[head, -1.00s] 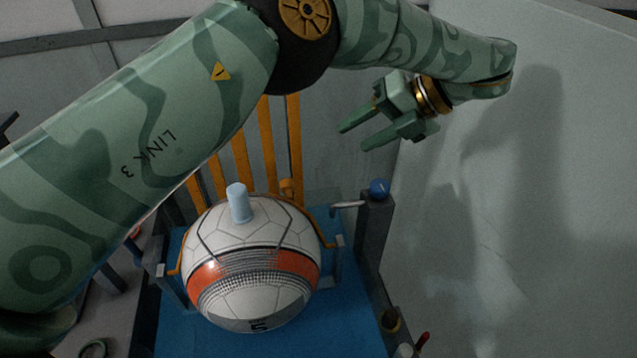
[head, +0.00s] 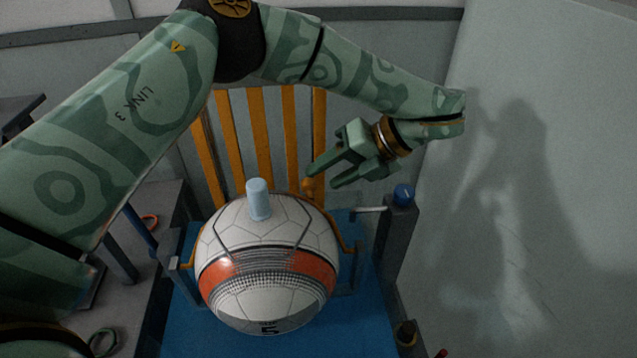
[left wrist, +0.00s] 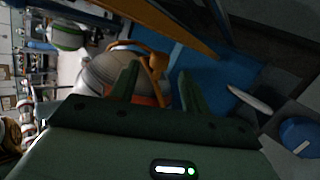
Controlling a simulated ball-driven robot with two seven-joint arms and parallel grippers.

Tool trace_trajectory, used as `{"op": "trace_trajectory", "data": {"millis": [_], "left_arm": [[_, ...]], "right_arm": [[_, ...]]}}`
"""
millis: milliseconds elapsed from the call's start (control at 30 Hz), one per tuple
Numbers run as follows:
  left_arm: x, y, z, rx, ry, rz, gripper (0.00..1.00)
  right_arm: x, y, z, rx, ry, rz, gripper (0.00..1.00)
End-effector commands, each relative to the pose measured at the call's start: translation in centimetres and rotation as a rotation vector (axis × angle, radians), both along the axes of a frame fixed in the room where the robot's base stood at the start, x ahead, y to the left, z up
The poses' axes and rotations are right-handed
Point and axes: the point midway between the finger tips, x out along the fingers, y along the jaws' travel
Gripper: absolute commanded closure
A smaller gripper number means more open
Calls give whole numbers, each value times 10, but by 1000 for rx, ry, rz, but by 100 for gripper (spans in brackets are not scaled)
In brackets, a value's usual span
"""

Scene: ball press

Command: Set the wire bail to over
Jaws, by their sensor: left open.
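The orange wire bail (head: 341,231) runs from a bracket at the ball's right side up behind the white-and-orange ball (head: 268,262). Its left end shows low at the ball's left, and the middle is hidden behind the ball. An orange knob (head: 313,190) stands at the back of the ball. My left gripper (head: 323,177) is open and empty, just above and behind this knob, its fingers pointing left. In the left wrist view, the bail (left wrist: 160,88) and the ball (left wrist: 103,72) lie beyond my open fingers (left wrist: 158,80). My right gripper is not seen.
A pale blue cylinder (head: 258,200) stands on top of the ball. A dark post with a blue knob (head: 403,194) and a pale lever (head: 370,210) is right of the ball. Orange slats (head: 288,130) rise behind, and a pale wall is at the right.

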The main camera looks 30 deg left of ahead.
Motion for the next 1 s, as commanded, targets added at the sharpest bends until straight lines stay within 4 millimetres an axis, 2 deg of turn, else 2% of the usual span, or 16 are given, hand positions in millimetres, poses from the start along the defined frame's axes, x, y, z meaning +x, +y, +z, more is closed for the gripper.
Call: {"op": "trace_trajectory", "data": {"millis": [33,200,567,733,1000], "left_arm": [[-2,7,-9,-3,4,-1,54],[-8,21,-22,-1,3,-1,54],[-9,25,-24,0,0,-2,54],[-9,25,-24,0,0,-2,98],[-10,24,-20,0,-2,-2,100]], "right_arm": [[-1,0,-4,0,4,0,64],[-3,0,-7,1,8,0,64],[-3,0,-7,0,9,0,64],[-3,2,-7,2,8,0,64],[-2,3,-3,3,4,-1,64]]}}
